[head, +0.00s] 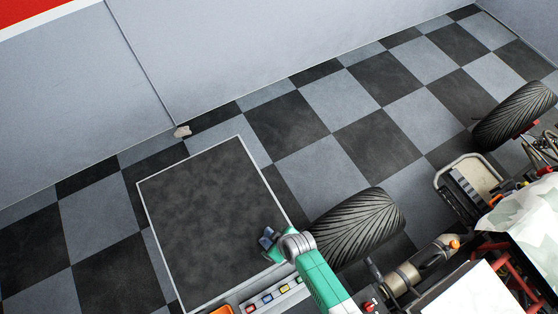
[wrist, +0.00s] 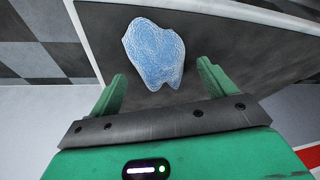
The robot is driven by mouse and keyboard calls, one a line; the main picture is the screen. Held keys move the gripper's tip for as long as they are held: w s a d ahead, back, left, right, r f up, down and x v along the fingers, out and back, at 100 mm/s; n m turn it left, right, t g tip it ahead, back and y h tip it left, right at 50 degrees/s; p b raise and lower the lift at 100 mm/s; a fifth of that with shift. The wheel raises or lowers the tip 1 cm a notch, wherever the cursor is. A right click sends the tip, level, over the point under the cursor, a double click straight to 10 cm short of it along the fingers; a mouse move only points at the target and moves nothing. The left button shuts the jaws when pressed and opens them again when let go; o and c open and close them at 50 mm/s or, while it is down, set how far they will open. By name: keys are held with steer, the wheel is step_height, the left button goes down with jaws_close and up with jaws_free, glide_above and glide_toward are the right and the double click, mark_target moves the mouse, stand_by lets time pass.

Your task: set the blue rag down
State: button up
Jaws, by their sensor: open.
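The blue rag (wrist: 155,50) is a crumpled light-blue cloth in the wrist view. It shows against a dark surface (wrist: 225,35), with its near end between my fingertips. No finger is seen pressing on it, and whether it touches the surface is hard to tell. My gripper (wrist: 161,75) is open, with one green finger on each side of the rag's near end. In the head view my gripper (head: 268,246) is over the right edge of a dark, pale-rimmed square top (head: 205,210). The rag is not clearly made out there.
A stripped quad with treaded tyres (head: 358,228) stands close on the right. A strip of small coloured items (head: 275,296) and an orange thing (head: 222,310) lie at the front edge. The dark top is otherwise bare. A small pale object (head: 182,131) lies by the wall.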

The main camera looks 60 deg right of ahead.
steer(key=p+v, duration=0.1)
steer(key=v, duration=1)
steer(key=shift+r+p, duration=0.15)
steer(key=shift+p, duration=0.2)
